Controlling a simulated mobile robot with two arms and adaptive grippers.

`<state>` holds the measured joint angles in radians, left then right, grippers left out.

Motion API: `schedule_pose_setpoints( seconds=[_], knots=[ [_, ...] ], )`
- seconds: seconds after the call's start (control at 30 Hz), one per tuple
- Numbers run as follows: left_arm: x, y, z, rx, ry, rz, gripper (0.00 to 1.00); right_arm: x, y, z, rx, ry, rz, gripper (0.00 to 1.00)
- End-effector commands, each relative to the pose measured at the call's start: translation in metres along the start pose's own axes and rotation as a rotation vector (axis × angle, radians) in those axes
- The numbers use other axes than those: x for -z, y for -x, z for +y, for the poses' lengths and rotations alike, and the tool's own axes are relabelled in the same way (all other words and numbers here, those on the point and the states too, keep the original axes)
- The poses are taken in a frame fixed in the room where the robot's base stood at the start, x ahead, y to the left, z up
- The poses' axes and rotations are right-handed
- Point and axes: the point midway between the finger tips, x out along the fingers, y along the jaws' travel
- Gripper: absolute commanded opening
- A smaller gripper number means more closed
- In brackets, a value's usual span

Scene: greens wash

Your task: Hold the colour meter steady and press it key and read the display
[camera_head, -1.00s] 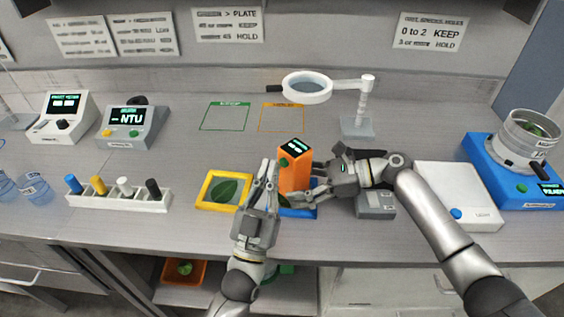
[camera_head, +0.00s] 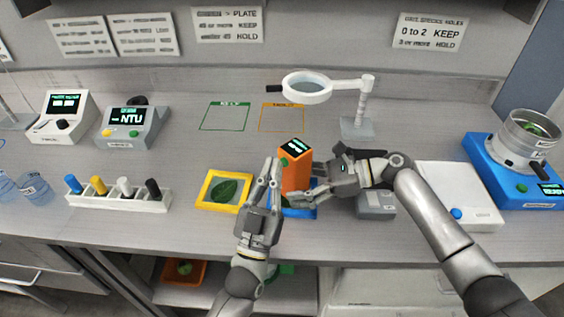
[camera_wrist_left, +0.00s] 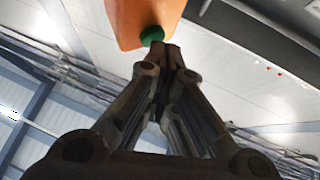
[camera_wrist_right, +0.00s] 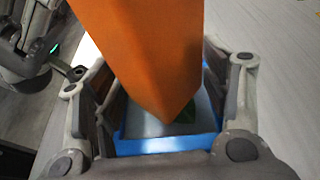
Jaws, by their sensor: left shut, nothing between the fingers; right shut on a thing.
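The orange colour meter (camera_head: 295,172) stands upright over a blue-framed tray (camera_head: 305,212). Its dark display (camera_head: 296,146) on top is lit, but the marks are too small to read. My right gripper (camera_head: 306,184) is shut on the meter's body from the right; in the right wrist view the orange body (camera_wrist_right: 150,50) stands between the fingers. My left gripper (camera_head: 275,164) is shut and empty, its fingertips at the meter's green key (camera_head: 283,162). In the left wrist view the fingertips (camera_wrist_left: 166,50) overlap the edge of the green key (camera_wrist_left: 152,35); I cannot tell whether they press it.
A yellow-framed tray (camera_head: 203,205) with a leaf lies left of the meter. A grey device (camera_head: 376,205) and a white scale (camera_head: 455,190) are at right. A magnifier (camera_head: 308,88) stands behind. The bench around the green and orange outlines is clear.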

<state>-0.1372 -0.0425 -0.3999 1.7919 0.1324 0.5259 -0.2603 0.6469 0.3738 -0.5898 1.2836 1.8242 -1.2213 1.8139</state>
Motion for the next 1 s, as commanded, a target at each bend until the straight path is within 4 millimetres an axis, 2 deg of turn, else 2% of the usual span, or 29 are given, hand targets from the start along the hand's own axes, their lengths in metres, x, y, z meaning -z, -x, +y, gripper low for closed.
schedule_pose_setpoints(
  seconds=[0.57, 1.0],
  knots=[
    [-0.002, -0.002, 0.002, -0.001, 0.000, 0.000, 0.00, 0.000, -0.001, 0.001, -0.003, 0.002, 0.000, 0.56],
    [0.007, 0.011, -0.007, -0.001, 0.000, -0.001, 0.00, 0.000, -0.001, 0.001, -0.002, 0.001, 0.000, 0.56]
  ],
)
